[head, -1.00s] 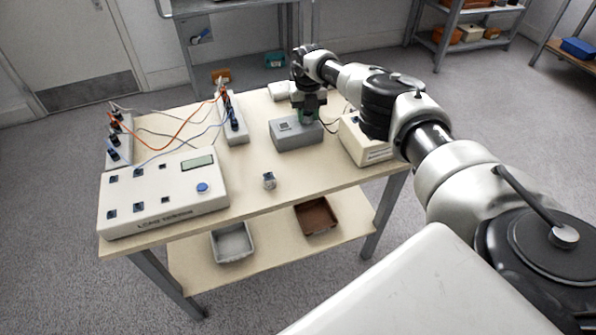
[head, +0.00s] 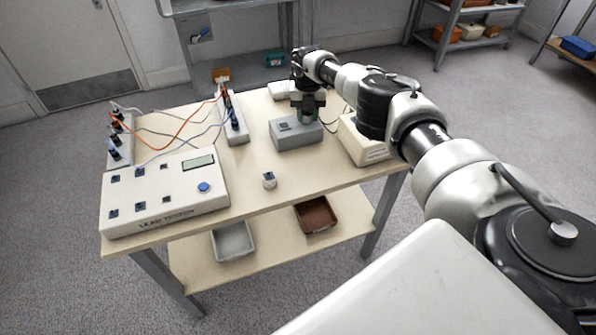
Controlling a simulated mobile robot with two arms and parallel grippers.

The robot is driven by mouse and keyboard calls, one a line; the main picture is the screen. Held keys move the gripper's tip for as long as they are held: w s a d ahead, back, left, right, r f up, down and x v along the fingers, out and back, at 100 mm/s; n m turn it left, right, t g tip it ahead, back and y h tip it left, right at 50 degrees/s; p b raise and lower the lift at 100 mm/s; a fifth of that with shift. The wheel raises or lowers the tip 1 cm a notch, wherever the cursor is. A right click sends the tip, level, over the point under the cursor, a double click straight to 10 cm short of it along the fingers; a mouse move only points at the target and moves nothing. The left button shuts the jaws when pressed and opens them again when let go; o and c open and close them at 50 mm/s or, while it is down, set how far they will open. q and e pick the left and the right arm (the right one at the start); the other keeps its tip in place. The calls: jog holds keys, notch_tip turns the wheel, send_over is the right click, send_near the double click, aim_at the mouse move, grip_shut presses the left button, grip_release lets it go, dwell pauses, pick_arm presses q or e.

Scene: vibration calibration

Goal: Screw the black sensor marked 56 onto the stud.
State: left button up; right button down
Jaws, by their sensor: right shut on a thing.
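My right gripper (head: 306,112) points down over the grey box (head: 297,134) at the back of the table. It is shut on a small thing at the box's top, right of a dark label. The held thing is mostly hidden by the fingers, so I cannot read a mark on it. The stud is not visible; I cannot tell whether the held thing touches it. A small light cylinder with a dark blue mark (head: 269,181) stands alone near the table's front edge. My left gripper is not in view.
A cream console (head: 165,195) with a blue knob fills the table's left. Cabled terminal strips (head: 236,122) stand behind it. A cream box (head: 362,150) is close to the right of the grey box, under my arm. Two trays (head: 234,240) sit on the lower shelf.

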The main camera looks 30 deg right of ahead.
aim_at(307, 112)
jog(key=shift+m+p, duration=0.35)
jog(key=shift+m, duration=0.45)
jog(key=c, duration=0.7)
grip_release()
jog(key=shift+o, duration=0.2)
jog(key=shift+r, duration=0.1)
jog(key=shift+r+p, duration=2.45)
notch_tip(307, 112, up, 11)
jog(key=shift+f, duration=0.15)
